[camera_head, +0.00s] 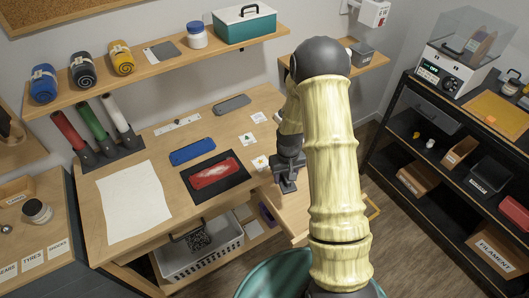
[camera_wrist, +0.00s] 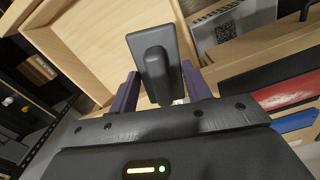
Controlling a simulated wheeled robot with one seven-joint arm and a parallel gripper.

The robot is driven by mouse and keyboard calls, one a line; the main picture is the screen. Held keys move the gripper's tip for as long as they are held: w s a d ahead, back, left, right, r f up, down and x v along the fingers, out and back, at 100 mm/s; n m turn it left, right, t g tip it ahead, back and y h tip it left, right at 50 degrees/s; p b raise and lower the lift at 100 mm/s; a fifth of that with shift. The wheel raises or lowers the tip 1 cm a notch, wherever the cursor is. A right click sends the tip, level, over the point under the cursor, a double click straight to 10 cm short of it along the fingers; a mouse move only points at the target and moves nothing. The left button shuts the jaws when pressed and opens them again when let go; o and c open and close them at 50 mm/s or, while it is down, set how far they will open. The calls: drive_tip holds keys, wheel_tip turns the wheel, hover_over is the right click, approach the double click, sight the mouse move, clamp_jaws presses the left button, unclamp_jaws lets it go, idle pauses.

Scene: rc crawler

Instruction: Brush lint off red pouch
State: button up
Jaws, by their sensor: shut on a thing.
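The red pouch (camera_head: 212,175) lies flat on a dark mat (camera_head: 240,181) on the wooden table, with pale marks on its top. Part of its red also shows at the right of the wrist view (camera_wrist: 289,92). My gripper (camera_head: 286,186) is over the table's right end, to the right of the pouch and apart from it. In the wrist view its purple fingers (camera_wrist: 160,92) are shut on a dark grey block-like tool (camera_wrist: 155,62) with a raised grip, which looks like a brush. The tool's underside is hidden.
An open wooden drawer (camera_wrist: 95,40) lies beyond the held tool. A blue pouch (camera_head: 192,151) and white cloth (camera_head: 133,200) lie on the table (camera_head: 160,143). A rack with coloured tubes (camera_head: 107,150) stands at the back left. A white basket (camera_head: 190,262) is underneath.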

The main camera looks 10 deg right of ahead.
drive_tip(key=shift+m, duration=0.6)
drive_tip(key=a+p, duration=0.1)
drive_tip(key=a+r+p, duration=0.1)
drive_tip(key=p, duration=0.1)
drive_tip(key=a+r+p, duration=0.1)
drive_tip(key=p, duration=0.1)
drive_tip(key=shift+s+a+r, duration=0.1)
drive_tip(key=shift+s+a, duration=0.15)
drive_tip(key=shift+a, duration=0.05)
